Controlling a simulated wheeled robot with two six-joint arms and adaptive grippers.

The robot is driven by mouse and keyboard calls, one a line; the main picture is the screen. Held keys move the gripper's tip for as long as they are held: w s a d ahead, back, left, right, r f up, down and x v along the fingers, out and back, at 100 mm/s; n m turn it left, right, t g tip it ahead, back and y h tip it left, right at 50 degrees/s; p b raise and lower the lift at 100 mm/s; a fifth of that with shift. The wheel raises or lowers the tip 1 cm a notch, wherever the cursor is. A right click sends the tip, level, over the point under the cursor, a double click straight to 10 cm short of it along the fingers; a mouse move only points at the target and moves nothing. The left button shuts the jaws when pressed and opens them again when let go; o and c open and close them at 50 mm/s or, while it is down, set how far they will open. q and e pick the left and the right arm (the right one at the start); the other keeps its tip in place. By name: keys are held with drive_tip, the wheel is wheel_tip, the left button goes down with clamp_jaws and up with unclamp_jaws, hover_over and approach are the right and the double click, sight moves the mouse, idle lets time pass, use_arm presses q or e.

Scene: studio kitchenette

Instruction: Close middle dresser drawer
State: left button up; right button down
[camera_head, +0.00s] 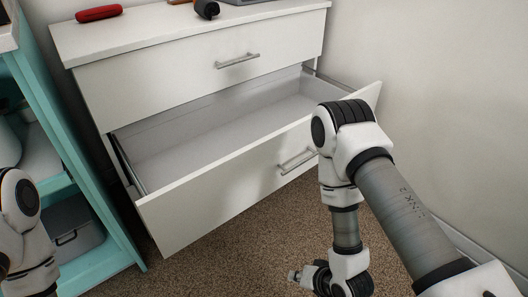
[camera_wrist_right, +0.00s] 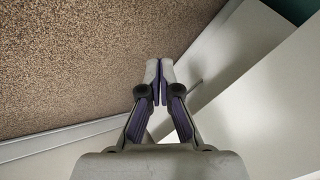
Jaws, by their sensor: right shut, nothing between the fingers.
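The white dresser (camera_head: 185,60) has its middle drawer (camera_head: 225,190) pulled far out. The drawer is empty inside, and its front carries a metal bar handle (camera_head: 297,160). My right arm bends down in front of the drawer's right end and covers part of its front. My right gripper (camera_head: 294,276) is low over the carpet, in front of the drawer and apart from it. In the right wrist view its fingers (camera_wrist_right: 160,70) are shut with nothing between them. Pale panels, seemingly the drawer front (camera_wrist_right: 225,75), show to their right. My left gripper is out of view; only my left arm shows.
A red object (camera_head: 99,13) and a dark rounded object (camera_head: 206,9) lie on the dresser top. A teal shelf unit (camera_head: 95,265) stands close at the left, holding a grey bin (camera_head: 75,240). A wall is at the right. Brown carpet (camera_head: 215,262) is clear in front.

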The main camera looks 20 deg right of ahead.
sight(258, 147)
use_arm(q)
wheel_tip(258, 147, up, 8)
drive_tip(key=p, duration=0.7)
use_arm(e)
drive_tip(key=w+d+r+m+t+y, duration=0.2)
drive_tip(key=w+r+m+t, duration=0.25)
drive_tip(key=r, duration=0.75)
drive_tip(key=w+d+r+m+t+y, duration=0.1)
drive_tip(key=w+d+r+m+t, duration=0.15)
drive_tip(key=w+r+t, duration=0.7)
drive_tip(key=w+a+g+b, duration=0.1)
drive_tip(key=w, duration=0.2)
drive_tip(key=w+a+r+g+b, duration=0.1)
drive_tip(key=w+a, duration=0.1)
drive_tip(key=w+a+r+g+b, duration=0.1)
drive_tip(key=w+a+g+b, duration=0.1)
drive_tip(key=w, duration=0.1)
drive_tip(key=shift+w+a+r, duration=0.1)
drive_tip(key=shift+w+r, duration=0.15)
drive_tip(key=shift+w, duration=0.1)
drive_tip(key=shift+w+a+r, duration=0.1)
drive_tip(key=shift+w, duration=0.25)
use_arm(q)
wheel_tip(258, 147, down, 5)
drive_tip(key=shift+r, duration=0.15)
